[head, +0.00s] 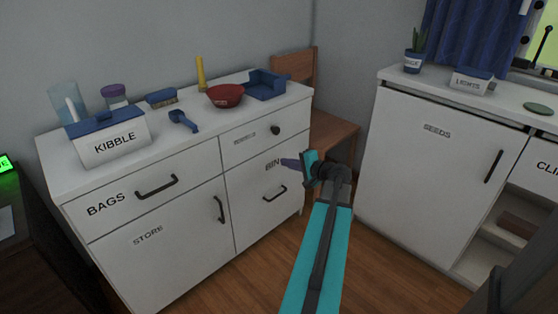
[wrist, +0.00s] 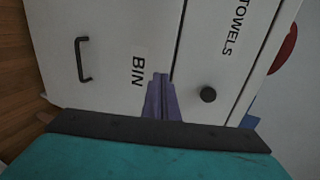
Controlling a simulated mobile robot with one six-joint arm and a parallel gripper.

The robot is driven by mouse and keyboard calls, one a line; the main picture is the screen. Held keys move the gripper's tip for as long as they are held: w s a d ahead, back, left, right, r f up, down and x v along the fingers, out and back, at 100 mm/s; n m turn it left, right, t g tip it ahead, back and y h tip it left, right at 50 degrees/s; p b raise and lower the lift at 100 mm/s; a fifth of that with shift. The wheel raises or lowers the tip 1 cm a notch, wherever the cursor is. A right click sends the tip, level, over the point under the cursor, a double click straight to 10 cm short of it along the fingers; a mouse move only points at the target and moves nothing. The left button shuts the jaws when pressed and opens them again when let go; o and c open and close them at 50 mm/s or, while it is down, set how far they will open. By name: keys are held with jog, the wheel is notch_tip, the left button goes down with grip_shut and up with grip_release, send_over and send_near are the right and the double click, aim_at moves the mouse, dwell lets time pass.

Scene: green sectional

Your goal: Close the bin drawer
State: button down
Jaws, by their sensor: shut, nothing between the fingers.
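The bin drawer (head: 255,205) is the lower right front of the white cabinet, with a BIN label and a dark bar handle (head: 275,194). Its front looks about flush with its neighbours; I cannot tell whether a small gap is left. In the wrist view the drawer front (wrist: 110,35) appears turned on its side, with its handle (wrist: 83,60) at left. My gripper (head: 288,163) is shut and empty, its purple fingers in front of the drawer's upper part by the label. They also show in the wrist view (wrist: 160,80); contact cannot be told.
Above is the towels drawer (wrist: 228,55) with a round knob (wrist: 208,95). A kibble box (head: 113,140), red bowl (head: 226,96) and blue tray (head: 267,86) stand on top. A wooden chair (head: 330,135) is right of the cabinet. Floor (head: 250,275) in front is clear.

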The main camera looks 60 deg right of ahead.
jog(key=v, duration=0.4)
jog(key=shift+s+a, duration=0.1)
jog(key=shift+s, duration=0.15)
jog(key=shift+p, duration=0.3)
